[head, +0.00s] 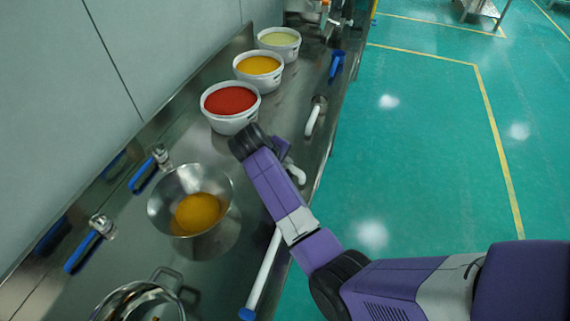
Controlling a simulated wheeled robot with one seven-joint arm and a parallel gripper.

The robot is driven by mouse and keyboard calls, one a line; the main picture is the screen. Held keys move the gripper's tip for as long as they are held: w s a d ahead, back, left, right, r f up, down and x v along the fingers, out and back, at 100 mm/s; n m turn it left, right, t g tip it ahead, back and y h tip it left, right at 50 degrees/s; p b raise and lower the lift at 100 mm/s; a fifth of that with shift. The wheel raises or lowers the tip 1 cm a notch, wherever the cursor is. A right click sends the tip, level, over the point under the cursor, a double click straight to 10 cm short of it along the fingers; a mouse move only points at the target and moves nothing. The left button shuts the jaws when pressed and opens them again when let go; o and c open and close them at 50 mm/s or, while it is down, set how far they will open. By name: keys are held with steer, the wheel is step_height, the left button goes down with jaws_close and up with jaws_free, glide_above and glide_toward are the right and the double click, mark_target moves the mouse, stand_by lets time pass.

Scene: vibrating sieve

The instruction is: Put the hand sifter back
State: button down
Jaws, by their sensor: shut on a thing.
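My arm reaches in from the lower right over the steel worktop, and its dark wrist joint shows just below the red-filled tub. The jaws are hidden behind my arm, so what they hold does not show. No hand sifter can be made out with certainty. A round shiny metal vessel (138,302) with a loop handle is cut off by the bottom edge at the lower left, and I cannot tell whether it is the sifter. A wide metal bowl (165,190) with orange-yellow powder stands left of my arm.
White tubs of red (231,123), orange (258,83) and pale yellow (279,50) contents line the back of the worktop (120,250). Blue-handled fittings (88,248) stand along the wall. A white bar (263,272) with a blue end lies along the front edge.

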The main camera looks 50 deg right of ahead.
steer(key=shift+f, duration=0.1)
steer(key=c, duration=0.7)
jaws_free()
steer(key=shift+c, duration=0.2)
steer(key=shift+r+p, duration=3.5)
steer(key=shift+p, duration=0.3)
